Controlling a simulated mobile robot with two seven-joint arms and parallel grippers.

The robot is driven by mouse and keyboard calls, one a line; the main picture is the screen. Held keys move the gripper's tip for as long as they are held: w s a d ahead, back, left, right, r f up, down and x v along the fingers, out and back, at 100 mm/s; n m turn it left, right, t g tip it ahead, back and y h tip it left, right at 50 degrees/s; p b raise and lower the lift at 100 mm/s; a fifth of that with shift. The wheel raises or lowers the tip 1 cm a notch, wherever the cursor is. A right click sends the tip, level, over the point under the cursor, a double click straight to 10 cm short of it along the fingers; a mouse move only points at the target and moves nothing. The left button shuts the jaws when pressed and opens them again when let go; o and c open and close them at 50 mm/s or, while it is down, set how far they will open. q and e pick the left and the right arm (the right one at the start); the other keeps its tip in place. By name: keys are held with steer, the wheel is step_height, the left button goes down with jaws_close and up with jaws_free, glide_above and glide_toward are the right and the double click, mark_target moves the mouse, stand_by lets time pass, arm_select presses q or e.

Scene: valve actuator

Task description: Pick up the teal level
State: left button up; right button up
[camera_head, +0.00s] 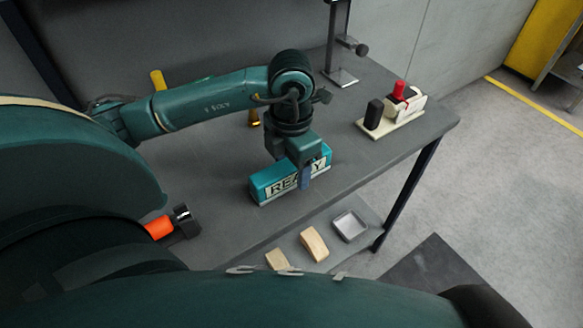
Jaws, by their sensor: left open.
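A teal block (270,183) lies on the grey table near its front edge. It is the only teal thing there that could be the level. Its front carries a light label with dark lettering, partly covered. My left gripper (305,172) reaches down over the block from above. One bluish finger hangs in front of the label; the other finger is hidden behind the block or wrist. The gripper is open, and I cannot tell whether it touches the block. My right gripper is not in view.
A beige base with a red knob (399,89) and black cylinder (373,114) stands at the right. A metal post (333,45) stands behind. An orange-handled tool (160,228) lies left. Wooden blocks (313,243) and a grey tray (350,212) sit below the table edge.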

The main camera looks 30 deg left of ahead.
arm_select(q)
steer(key=shift+f, duration=0.45)
steer(key=shift+c, duration=0.2)
steer(key=shift+r, duration=0.1)
steer(key=c, duration=1.3)
steer(key=shift+o, duration=0.2)
